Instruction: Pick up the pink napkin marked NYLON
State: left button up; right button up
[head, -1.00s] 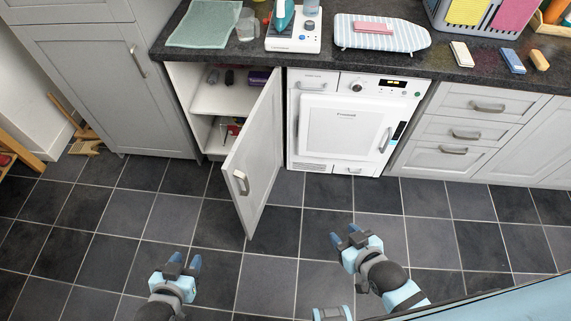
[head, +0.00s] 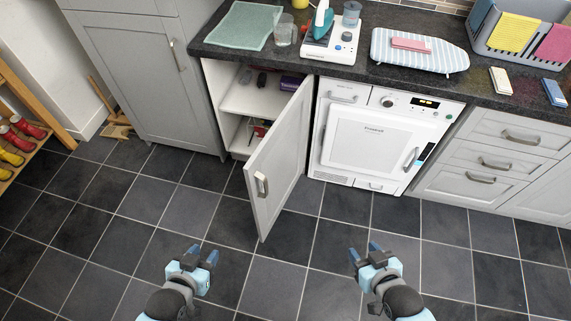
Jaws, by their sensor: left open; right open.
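A folded pink cloth (head: 411,43) lies on the striped ironing board (head: 388,54) on the counter. Another pink cloth (head: 556,40) hangs on the grey rack at the upper right, beside a yellow cloth. No NYLON marking can be read on either pink cloth. My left gripper (head: 200,253) is open and empty above the floor tiles at the lower left. My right gripper (head: 364,255) is open and empty above the floor in the lower middle. Both are far from the counter.
A cupboard door (head: 277,160) stands open into the floor space, left of the white machine (head: 372,140). A steam iron (head: 322,20) stands on a white base (head: 329,48) on the counter. A wooden boot rack (head: 32,140) is at the left. Foreground floor is clear.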

aim_at(404, 44)
jog(key=l+u, duration=0.1)
jog(key=u, duration=0.3)
jog(key=i+l+u, duration=0.1)
jog(key=l+u, duration=0.2)
jog(key=l, duration=0.2)
jog(key=i+l+u, duration=0.1)
jog(key=l+u, duration=0.15)
jog(key=l, duration=0.25)
jog(key=l+u, duration=0.2)
jog(key=l, duration=0.85)
